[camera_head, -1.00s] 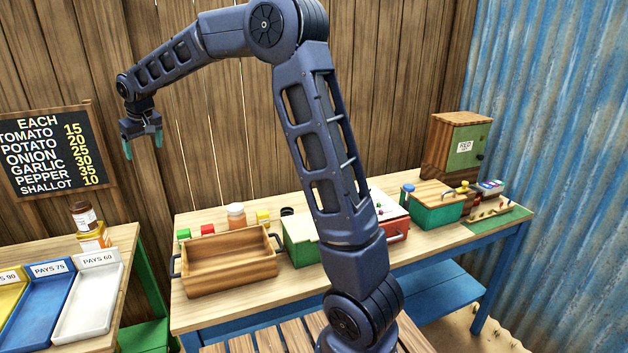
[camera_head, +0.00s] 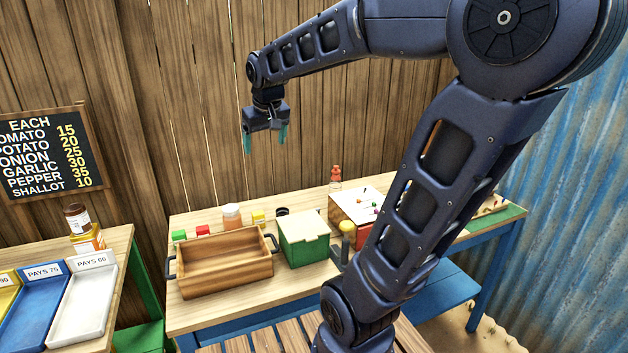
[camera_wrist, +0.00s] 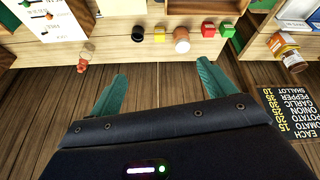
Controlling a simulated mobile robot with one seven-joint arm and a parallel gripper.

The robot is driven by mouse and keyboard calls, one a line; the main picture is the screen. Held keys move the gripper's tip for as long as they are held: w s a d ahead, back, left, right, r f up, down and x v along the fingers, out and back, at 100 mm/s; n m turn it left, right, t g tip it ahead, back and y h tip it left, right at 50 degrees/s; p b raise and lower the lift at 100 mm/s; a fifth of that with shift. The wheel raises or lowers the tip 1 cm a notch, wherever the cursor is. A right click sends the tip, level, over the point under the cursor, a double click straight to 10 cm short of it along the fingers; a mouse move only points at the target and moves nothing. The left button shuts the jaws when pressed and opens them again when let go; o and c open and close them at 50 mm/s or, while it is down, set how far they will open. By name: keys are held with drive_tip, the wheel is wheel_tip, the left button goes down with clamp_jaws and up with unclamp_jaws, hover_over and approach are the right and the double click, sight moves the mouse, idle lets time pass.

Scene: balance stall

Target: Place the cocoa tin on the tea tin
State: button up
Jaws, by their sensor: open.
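No label reading cocoa or tea is legible, so I cannot tell which containers are these tins. The wrist view also shows the green (camera_wrist: 228,30), red (camera_wrist: 208,29) and yellow (camera_wrist: 159,34) ones. A dark-lidded jar (camera_head: 77,220) stands by an orange-yellow box (camera_head: 88,242) on the left table. My gripper (camera_head: 265,140) is open and empty, high above the main table's back, its teal fingers apart.
A wooden crate (camera_head: 222,283) and a green box (camera_head: 303,253) stand in front of the small containers. An orange jar (camera_head: 232,220) stands between the red and yellow ones. My arm hides much of the table's right side.

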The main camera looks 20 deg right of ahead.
drive_tip(key=s+d+f+m, duration=0.1)
drive_tip(key=s+d+f, duration=0.2)
drive_tip(key=s, duration=0.4)
drive_tip(key=s+d+f+m, duration=0.1)
drive_tip(key=s+d+f, duration=0.2)
drive_tip(key=s+d, duration=0.2)
drive_tip(key=s, duration=0.2)
drive_tip(key=shift+s+f, duration=0.3)
drive_tip(key=shift+f, duration=0.05)
